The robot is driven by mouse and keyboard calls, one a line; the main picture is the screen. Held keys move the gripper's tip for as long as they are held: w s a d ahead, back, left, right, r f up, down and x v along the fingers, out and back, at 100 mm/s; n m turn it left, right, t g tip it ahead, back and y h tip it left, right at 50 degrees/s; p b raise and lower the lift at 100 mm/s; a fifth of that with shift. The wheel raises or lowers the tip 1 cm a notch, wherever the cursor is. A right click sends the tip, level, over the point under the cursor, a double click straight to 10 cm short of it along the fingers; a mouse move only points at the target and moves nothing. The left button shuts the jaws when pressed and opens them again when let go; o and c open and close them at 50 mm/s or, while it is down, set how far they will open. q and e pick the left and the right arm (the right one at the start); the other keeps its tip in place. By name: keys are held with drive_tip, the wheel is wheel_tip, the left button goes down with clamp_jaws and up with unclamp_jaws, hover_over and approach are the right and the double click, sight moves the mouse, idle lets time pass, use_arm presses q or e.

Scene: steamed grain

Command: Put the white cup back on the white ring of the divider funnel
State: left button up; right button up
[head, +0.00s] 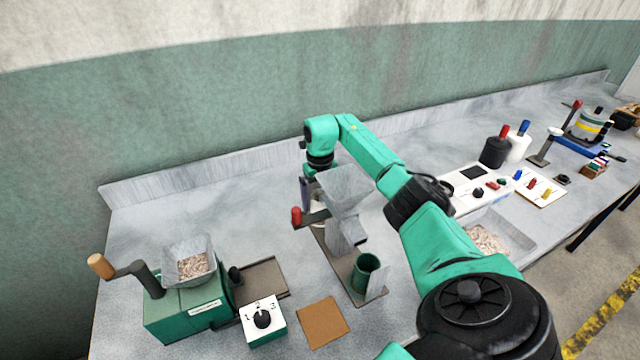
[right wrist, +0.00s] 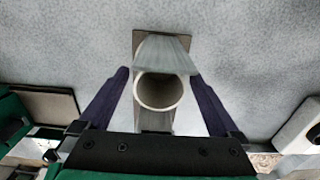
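The divider funnel (head: 345,188) is a grey hopper on a stand at the middle of the bench. My right gripper (head: 307,192) is behind and left of it, partly hidden by the hopper. In the right wrist view, the white cup (right wrist: 160,92) has its round mouth toward the camera. The open fingers of my right gripper (right wrist: 159,78) stand on either side of it, with small gaps. The funnel's grey part (right wrist: 166,52) is just beyond the cup. The white ring cannot be made out; the cup is mostly hidden in the head view. My left gripper is out of view.
A green cup (head: 366,270) stands on the funnel's base. A red-knobbed lever (head: 297,216) sticks out left of the funnel. A green grinder (head: 185,310), a white dial box (head: 262,320) and a brown mat (head: 323,322) are in front left. A grain tray (head: 515,232) lies right.

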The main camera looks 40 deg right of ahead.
drive_tip(key=shift+r, duration=0.25)
wheel_tip(320, 180, up, 12)
drive_tip(key=b, duration=0.1)
idle(0.5)
